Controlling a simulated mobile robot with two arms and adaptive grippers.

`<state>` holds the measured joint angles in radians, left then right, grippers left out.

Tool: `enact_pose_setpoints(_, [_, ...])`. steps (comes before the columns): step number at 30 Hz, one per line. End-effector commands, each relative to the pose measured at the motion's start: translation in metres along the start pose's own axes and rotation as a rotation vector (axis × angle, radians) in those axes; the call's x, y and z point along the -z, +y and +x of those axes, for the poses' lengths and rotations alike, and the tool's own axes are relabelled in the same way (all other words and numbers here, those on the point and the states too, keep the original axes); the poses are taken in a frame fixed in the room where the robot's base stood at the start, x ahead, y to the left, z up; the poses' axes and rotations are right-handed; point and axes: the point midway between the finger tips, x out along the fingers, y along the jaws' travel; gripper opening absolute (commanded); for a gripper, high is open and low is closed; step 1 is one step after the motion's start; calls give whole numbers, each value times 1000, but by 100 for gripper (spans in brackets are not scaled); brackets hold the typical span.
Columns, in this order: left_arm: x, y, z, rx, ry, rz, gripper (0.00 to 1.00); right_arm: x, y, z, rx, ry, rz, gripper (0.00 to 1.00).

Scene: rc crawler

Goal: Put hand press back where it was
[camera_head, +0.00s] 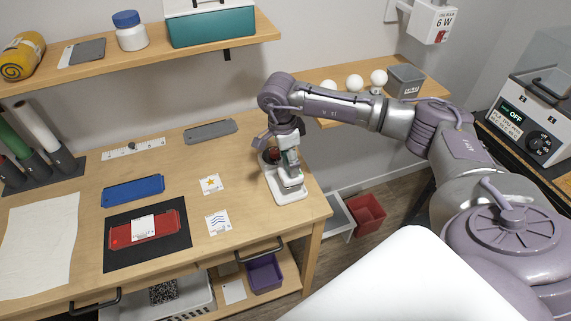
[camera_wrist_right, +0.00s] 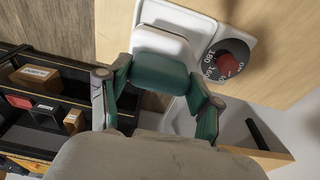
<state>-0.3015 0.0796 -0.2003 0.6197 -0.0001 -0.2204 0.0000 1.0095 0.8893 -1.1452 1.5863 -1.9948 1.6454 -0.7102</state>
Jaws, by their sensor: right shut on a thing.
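The hand press (camera_head: 290,192), white with a green upper part, is at the right end of the wooden table (camera_head: 255,215). It looks upright, with its base on or just above the table top. My right gripper (camera_head: 284,150) is at its top, shut on it. In the right wrist view my fingers (camera_wrist_right: 160,92) close on either side of the press's green part (camera_wrist_right: 160,76); the white base (camera_wrist_right: 165,42) shows beyond. A dark dial with a red knob (camera_wrist_right: 228,64) sits beside it. My left gripper is not in view.
A blue plate (camera_head: 133,190), a red plate (camera_head: 160,231) on a black mat (camera_head: 115,258) and two cards, one with a star (camera_head: 211,184) and one with waves (camera_head: 218,222), lie left of the press. A grey plate (camera_head: 210,131) lies behind. A shelf (camera_head: 100,67) hangs above.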

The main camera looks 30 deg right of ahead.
Motion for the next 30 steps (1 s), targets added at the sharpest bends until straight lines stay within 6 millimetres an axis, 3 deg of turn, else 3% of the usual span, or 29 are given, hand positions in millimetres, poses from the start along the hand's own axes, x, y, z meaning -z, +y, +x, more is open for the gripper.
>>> enact_pose_setpoints(5, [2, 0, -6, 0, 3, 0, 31, -8, -9, 7, 0, 1, 0, 29])
enact_pose_setpoints(14, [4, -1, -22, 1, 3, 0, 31, -13, -9, 43, -1, 2, 0, 29])
enact_pose_setpoints(25, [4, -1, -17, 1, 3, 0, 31, -13, -9, 50, 1, 1, -1, 29])
enact_pose_setpoints(26, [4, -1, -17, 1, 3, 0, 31, -13, -9, 51, 0, 1, -1, 66])
enact_pose_setpoints(30, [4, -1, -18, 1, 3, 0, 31, -13, -9, 49, 0, 1, -1, 89])
